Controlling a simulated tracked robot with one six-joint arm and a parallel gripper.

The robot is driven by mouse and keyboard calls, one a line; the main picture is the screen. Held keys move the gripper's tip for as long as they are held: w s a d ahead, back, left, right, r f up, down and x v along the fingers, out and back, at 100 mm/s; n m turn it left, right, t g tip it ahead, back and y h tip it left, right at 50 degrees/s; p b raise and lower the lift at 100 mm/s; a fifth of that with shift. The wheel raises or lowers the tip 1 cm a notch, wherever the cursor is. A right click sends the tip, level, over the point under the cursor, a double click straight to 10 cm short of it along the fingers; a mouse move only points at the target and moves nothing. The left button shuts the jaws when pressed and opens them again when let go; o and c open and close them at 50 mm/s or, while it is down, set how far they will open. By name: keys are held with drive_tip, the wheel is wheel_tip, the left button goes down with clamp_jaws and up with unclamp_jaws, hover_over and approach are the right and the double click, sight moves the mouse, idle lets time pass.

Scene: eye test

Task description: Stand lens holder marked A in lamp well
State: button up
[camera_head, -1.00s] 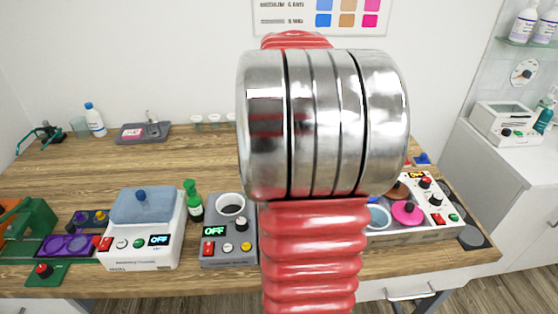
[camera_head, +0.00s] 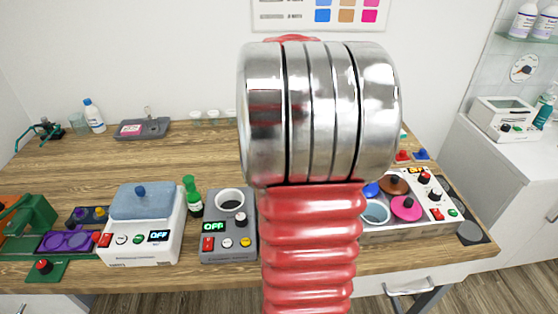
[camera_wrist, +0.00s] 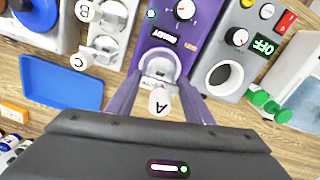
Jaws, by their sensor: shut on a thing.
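In the wrist view my gripper (camera_wrist: 160,98) has two purple-tinted fingers closed on the white lens holder marked A (camera_wrist: 159,104). Its lettered end faces the camera. The holder is in front of a purple unit (camera_wrist: 180,55) with a dial and a display reading READY. A pale round fitting (camera_wrist: 158,67) shows just beyond the holder. I cannot tell whether this is the lamp well or part of the holder, nor whether the holder touches the unit. In the head view my arm hides the gripper, holder A and the purple unit.
White holders B (camera_wrist: 88,10) and C (camera_wrist: 82,60) are to the left of the purple unit, near a blue tray (camera_wrist: 75,82). A grey unit (camera_head: 225,245) with a round opening and a green bottle (camera_head: 193,197) stand left of my arm. A pan station (camera_head: 420,228) is right.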

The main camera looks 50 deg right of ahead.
drive_tip(key=shift+f, duration=2.4)
drive_tip(key=shift+s+a+f, duration=0.1)
drive_tip(key=shift+s+f, duration=0.05)
drive_tip(key=shift+f, duration=0.45)
drive_tip(key=shift+s+a+f, duration=0.1)
drive_tip(key=shift+s+f, duration=0.05)
drive_tip(key=shift+f, duration=0.4)
drive_tip(key=shift+s, duration=0.15)
drive_tip(key=o, duration=0.8)
drive_tip(key=shift+o, duration=0.5)
drive_tip(key=shift+r, duration=0.75)
drive_tip(key=shift+w+r, duration=0.2)
drive_tip(key=shift+r, duration=2.15)
